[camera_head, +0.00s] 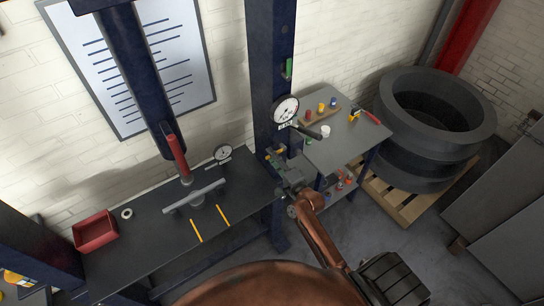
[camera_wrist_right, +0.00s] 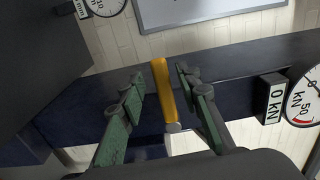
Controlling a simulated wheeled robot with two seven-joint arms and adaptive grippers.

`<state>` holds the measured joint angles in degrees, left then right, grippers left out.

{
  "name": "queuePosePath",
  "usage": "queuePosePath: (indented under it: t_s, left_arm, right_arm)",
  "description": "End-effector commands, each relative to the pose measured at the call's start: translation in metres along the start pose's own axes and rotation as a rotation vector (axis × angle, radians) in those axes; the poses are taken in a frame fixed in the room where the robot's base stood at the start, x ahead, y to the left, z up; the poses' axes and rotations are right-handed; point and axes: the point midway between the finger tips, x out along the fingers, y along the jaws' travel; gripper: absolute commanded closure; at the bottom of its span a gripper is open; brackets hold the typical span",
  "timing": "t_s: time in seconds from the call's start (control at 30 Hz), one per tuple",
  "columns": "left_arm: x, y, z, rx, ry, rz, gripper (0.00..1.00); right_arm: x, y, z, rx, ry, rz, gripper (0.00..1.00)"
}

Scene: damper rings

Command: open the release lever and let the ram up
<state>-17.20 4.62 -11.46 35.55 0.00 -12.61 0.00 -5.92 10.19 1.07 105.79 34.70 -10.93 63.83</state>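The yellow release lever (camera_wrist_right: 163,90) stands out from the dark blue press column, with a pale pivot at its lower end in the right wrist view. My right gripper (camera_wrist_right: 160,74) is open, its green fingers on either side of the lever with gaps showing. In the head view the right gripper (camera_head: 275,158) is at the column below the round gauge, and it hides most of the lever. The ram (camera_head: 177,152), red with a silver tip, hangs above a grey crossbar (camera_head: 195,196) on the press bed. My left gripper is not in view.
The force gauge (camera_head: 285,109) is on the column; its label (camera_wrist_right: 275,103) reads 0 kN. A side table (camera_head: 345,150) with small parts stands right of the column. A red tray (camera_head: 95,231) lies on the bench. Large black rings (camera_head: 432,165) rest on a pallet.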

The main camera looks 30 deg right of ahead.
Motion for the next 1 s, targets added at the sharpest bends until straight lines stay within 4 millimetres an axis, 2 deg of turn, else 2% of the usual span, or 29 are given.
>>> queuePosePath:
  t_s: [0.57, 1.0]
  left_arm:
    - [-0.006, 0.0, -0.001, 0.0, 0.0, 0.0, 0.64]
    - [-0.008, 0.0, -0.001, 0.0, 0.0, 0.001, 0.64]
  right_arm:
    - [-0.019, -0.001, 0.0, -0.001, 0.0, 0.0, 0.69]
    - [-0.024, 0.0, -0.001, -0.001, 0.0, 0.001, 0.69]
